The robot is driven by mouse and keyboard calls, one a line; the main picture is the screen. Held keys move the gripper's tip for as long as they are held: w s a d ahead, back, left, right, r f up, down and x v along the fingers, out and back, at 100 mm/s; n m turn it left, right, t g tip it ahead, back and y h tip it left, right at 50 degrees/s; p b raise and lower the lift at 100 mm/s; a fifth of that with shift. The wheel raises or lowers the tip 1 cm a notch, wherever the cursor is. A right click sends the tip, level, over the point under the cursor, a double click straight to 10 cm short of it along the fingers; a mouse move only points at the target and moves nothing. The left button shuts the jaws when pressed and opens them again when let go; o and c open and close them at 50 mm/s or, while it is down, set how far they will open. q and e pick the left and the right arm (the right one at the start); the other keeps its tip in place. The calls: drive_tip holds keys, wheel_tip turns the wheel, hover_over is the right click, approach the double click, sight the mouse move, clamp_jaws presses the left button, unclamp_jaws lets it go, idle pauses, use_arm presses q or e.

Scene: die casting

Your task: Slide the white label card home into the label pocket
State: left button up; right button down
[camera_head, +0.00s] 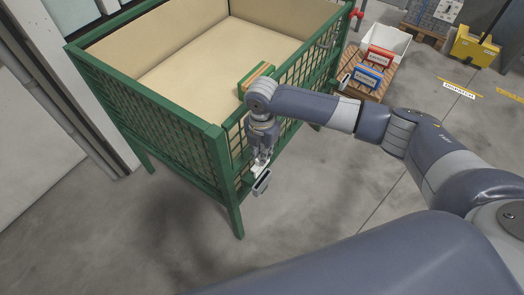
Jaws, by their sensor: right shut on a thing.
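My right gripper (261,158) reaches down just outside the front side of the green-framed crate (215,140). It is shut on the small white label card (259,170), which shows only as a pale patch under the fingers. A dark grey label pocket (262,183) is directly below the card on the crate's outer side. The card is at the pocket's top edge; I cannot tell whether it is inside the slot. My left gripper is not in view.
A wooden pallet (366,88) with red and blue boxes and a white bin (385,42) stands at the back right. The grey floor (340,220) in front is clear.

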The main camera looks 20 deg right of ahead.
sight(262, 169)
drive_tip(key=shift+f+b, duration=1.5)
drive_tip(key=shift+f, duration=1.4)
drive_tip(key=shift+r+p, duration=0.1)
drive_tip(key=shift+p, duration=0.8)
drive_tip(key=shift+f+b, duration=1.75)
drive_tip(key=shift+f, duration=1.3)
drive_tip(key=c, duration=2.1)
unclamp_jaws()
drive_tip(key=shift+f, duration=0.1)
drive_tip(key=o, duration=0.5)
drive_tip(key=shift+o, duration=0.2)
wheel_tip(262, 169, up, 12)
drive_tip(key=shift+r, duration=0.1)
